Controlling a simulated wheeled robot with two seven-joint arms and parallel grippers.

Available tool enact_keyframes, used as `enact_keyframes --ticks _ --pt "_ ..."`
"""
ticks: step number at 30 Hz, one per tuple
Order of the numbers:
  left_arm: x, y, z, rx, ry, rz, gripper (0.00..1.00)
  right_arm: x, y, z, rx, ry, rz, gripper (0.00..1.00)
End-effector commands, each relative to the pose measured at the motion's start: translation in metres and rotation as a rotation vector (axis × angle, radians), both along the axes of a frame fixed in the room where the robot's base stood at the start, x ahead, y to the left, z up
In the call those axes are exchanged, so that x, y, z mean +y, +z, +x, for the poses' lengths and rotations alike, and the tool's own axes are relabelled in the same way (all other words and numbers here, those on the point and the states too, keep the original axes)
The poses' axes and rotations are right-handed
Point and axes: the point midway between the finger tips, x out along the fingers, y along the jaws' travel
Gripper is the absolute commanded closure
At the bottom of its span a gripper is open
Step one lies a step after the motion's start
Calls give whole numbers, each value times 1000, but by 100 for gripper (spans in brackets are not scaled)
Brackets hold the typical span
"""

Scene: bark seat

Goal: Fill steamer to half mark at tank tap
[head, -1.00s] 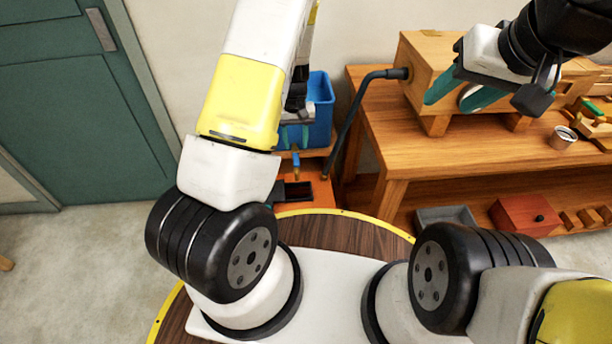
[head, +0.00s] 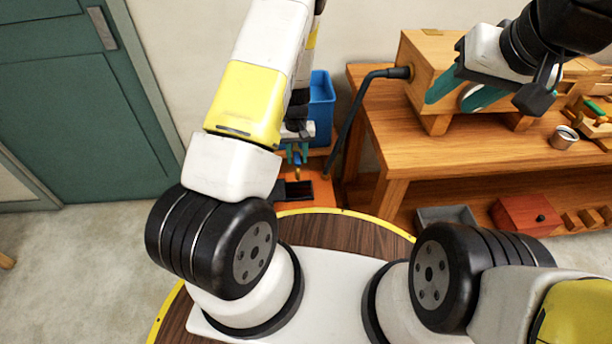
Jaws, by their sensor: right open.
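The blue tank (head: 322,105) stands against the wall, partly hidden behind my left arm. Its small tap (head: 297,170), yellow and blue, shows low at its front above an orange stand (head: 318,190). My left gripper (head: 297,154) points down at the tap, with small teal fingertips just above or around it; contact and jaw opening are unclear. My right gripper (head: 459,93) is open, its teal fingers apart in front of the wooden box (head: 424,68) on the bench. I cannot pick out the steamer or a half mark for certain.
A dark hose (head: 353,108) runs from the wooden box down beside the tank. A black tray (head: 294,192) sits on the orange stand. The wooden bench (head: 480,165) holds a metal cup (head: 564,138); a red box (head: 525,215) is on its lower shelf.

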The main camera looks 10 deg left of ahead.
Motion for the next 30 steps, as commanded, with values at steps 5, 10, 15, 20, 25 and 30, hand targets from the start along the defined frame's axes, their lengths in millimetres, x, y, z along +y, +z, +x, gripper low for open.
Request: enact_keyframes --ticks 5,10,15,20,25,30 --pt "0 0 0 0 0 0 100 0 0 0 0 0 0 52" --pt "-1 0 1 0 29 0 100 0 0 0 0 0 0 52" --pt "-6 0 7 -2 205 1 100 0 0 0 0 0 0 52" --pt "-10 1 15 -7 391 3 100 0 0 0 0 0 0 52" --pt "-15 1 22 -10 588 3 100 0 0 0 0 0 0 52" --pt "-20 1 29 -11 782 2 100 0 0 0 0 0 0 52"
